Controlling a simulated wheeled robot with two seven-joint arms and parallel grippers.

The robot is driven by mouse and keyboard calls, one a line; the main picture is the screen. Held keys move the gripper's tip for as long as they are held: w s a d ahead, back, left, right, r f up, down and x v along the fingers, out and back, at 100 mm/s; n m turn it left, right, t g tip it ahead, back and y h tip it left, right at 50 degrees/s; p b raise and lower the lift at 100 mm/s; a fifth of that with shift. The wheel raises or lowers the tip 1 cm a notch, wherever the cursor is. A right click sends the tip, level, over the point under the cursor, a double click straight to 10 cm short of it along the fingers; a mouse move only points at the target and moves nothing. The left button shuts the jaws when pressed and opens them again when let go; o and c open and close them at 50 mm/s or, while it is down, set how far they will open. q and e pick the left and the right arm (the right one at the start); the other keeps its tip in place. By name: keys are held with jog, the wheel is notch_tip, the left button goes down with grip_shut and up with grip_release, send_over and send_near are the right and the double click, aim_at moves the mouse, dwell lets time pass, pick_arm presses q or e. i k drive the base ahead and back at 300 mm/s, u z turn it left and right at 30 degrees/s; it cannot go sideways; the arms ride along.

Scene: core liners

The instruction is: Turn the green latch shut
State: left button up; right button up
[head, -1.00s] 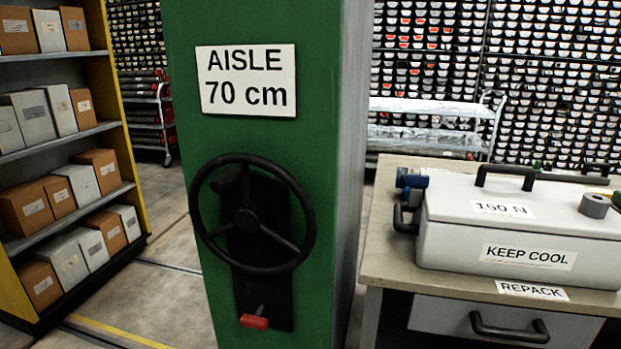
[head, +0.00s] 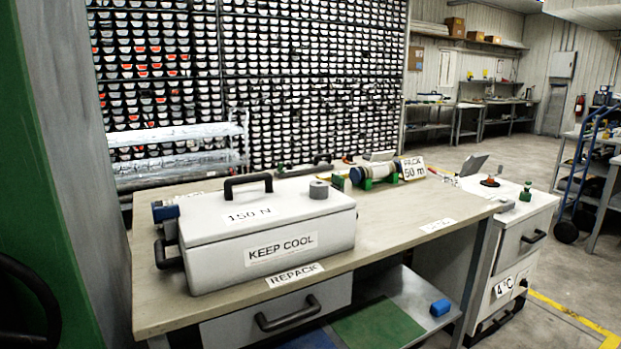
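I cannot single out a green latch with certainty. A small green piece (head: 525,192) stands on top of the white cabinet (head: 507,252) at the right, too small to read its form. Another small green piece (head: 338,182) shows behind the white KEEP COOL box (head: 268,234) on the bench. A green holder (head: 364,184) sits under a blue-ended tube (head: 380,171) by the PACK 50 m sign (head: 413,167). Neither of my grippers is in view.
A green panel with part of a black handwheel (head: 28,310) stands at the left edge. Open floor lies at right, near a blue hand truck (head: 580,175).

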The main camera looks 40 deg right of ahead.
aim_at(336, 180)
jog(key=z, duration=1.15)
jog(key=k, duration=0.15)
jog(key=z, duration=0.6)
jog(key=i, duration=0.3)
jog(key=z, duration=0.95)
jog(key=i, duration=1.05)
jog(key=u, duration=2.8)
